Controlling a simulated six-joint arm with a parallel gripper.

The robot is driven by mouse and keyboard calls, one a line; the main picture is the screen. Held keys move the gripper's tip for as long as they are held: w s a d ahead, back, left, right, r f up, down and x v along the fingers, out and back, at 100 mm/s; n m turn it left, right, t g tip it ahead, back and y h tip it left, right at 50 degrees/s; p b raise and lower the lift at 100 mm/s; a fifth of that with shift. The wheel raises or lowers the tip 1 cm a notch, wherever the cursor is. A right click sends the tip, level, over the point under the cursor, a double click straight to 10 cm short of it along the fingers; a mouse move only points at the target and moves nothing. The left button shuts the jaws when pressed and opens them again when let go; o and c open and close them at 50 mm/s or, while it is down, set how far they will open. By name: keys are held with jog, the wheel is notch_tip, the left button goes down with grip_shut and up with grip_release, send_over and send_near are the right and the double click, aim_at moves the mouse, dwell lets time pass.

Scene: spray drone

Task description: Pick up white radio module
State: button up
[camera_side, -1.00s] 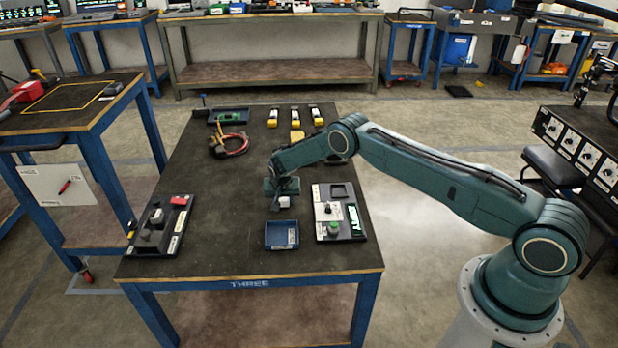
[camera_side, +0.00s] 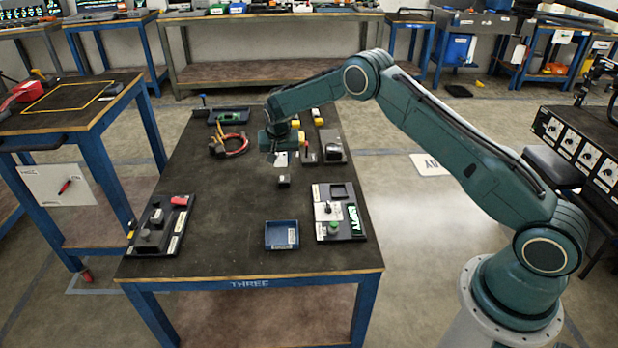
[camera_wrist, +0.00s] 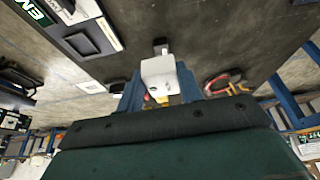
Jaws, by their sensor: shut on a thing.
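The white radio module (camera_side: 281,160) hangs below my gripper (camera_side: 281,148) in the side view, above the bench. In the wrist view the white module (camera_wrist: 158,70) is a pale block between the two blue-green fingers of my gripper (camera_wrist: 158,90). The gripper is shut on it. A small dark block (camera_side: 284,181) sits on the bench just below the module, and it also shows beyond the module in the wrist view (camera_wrist: 160,45).
The bench top (camera_side: 215,215) has clear room at left-centre. A blue tray (camera_side: 282,236) and a switch panel (camera_side: 339,212) stand at the front right. A red-and-black cable bundle (camera_side: 230,147) lies behind left. Yellow-and-white items (camera_side: 317,117) stand at the back.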

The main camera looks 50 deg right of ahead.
jog(key=shift+r, duration=1.4)
jog(key=shift+s, duration=0.1)
jog(key=shift+s+a+r+n, duration=0.3)
jog(key=shift+s+r, duration=0.05)
jog(key=s+a+r+n+y, duration=0.1)
jog(key=s+a+r+n, duration=0.1)
jog(key=s, duration=0.4)
jog(key=s+a+r+n+y, duration=0.1)
jog(key=s+a+r+n, duration=0.1)
jog(key=s, duration=0.5)
jog(key=s+a+r+n+t+y, duration=0.1)
jog(key=s+a+r+n, duration=0.1)
jog(key=s+a+n, duration=0.2)
jog(key=s+a, duration=0.1)
jog(key=s, duration=0.2)
jog(key=shift+s+a+r, duration=0.25)
jog(key=shift+a+r, duration=0.05)
jog(key=m+g+h, duration=0.1)
jog(key=m+h, duration=0.2)
jog(key=m, duration=0.6)
send_over(339, 192)
jog(key=s+a, duration=0.1)
notch_tip(339, 192, down, 6)
jog(key=r, duration=0.1)
jog(key=shift+f, duration=10.25)
